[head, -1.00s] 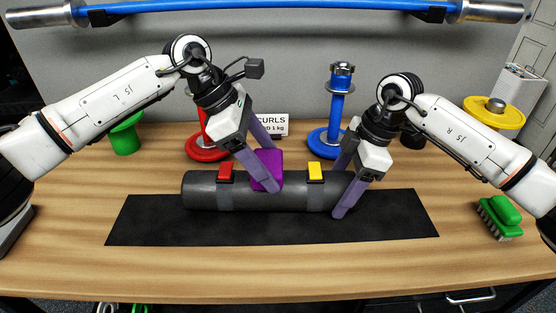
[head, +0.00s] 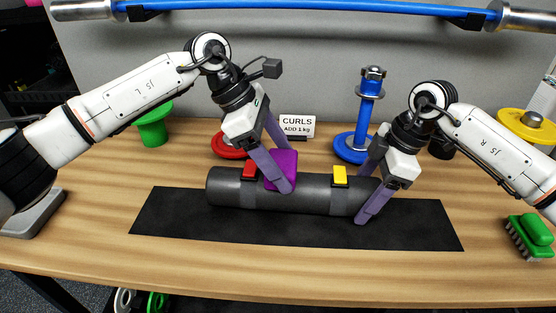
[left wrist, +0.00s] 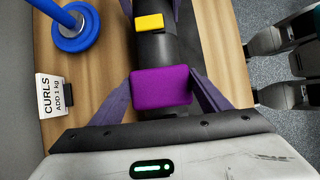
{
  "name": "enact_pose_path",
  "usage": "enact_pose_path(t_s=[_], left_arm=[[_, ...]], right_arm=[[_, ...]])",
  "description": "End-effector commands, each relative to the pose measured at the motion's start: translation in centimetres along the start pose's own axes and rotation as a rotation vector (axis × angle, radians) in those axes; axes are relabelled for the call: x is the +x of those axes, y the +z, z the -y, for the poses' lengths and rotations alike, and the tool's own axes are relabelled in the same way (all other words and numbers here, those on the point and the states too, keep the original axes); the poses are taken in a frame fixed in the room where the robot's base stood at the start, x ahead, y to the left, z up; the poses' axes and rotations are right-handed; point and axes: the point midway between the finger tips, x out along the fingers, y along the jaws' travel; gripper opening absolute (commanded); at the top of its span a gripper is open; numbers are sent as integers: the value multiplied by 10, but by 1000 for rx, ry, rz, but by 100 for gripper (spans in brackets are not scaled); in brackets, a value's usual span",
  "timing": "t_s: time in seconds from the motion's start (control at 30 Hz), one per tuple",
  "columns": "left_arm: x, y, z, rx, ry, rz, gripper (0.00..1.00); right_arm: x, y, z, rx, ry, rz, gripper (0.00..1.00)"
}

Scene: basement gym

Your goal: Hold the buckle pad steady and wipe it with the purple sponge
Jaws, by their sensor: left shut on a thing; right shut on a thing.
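The buckle pad (head: 312,200) is a dark grey cylinder lying across a black mat (head: 420,227). It has a red buckle (head: 249,172) on its left part and a yellow buckle (head: 340,176) on its right part. My left gripper (head: 281,178) is shut on the purple sponge (head: 283,163), which is at the pad's top between the buckles, close to the red one. In the left wrist view the sponge (left wrist: 161,86) sits between the fingers and hides the pad below; whether it touches is unclear. My right gripper (head: 369,198) is shut around the pad's right end.
Behind the pad are a blue weight stand (head: 370,110), a red disc (head: 229,146) and a CURLS sign (head: 297,125). A green object (head: 152,128) stands back left, a green brush (head: 529,236) lies at the right. A blue bar (head: 300,12) hangs above.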

Motion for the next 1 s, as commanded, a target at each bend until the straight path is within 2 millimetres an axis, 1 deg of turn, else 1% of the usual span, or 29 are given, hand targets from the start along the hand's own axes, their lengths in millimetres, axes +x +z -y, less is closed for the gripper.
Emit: enact_pose_path(t_s=[0.1,0.8,1.0], left_arm=[[5,9,0,1,-1,0,52],[29,50,0,2,0,0,52],[31,54,0,1,0,0,52]], right_arm=[[0,0,0,0,1,0,36],[0,0,0,0,1,-1,36],[0,0,0,0,1,-1,36]])
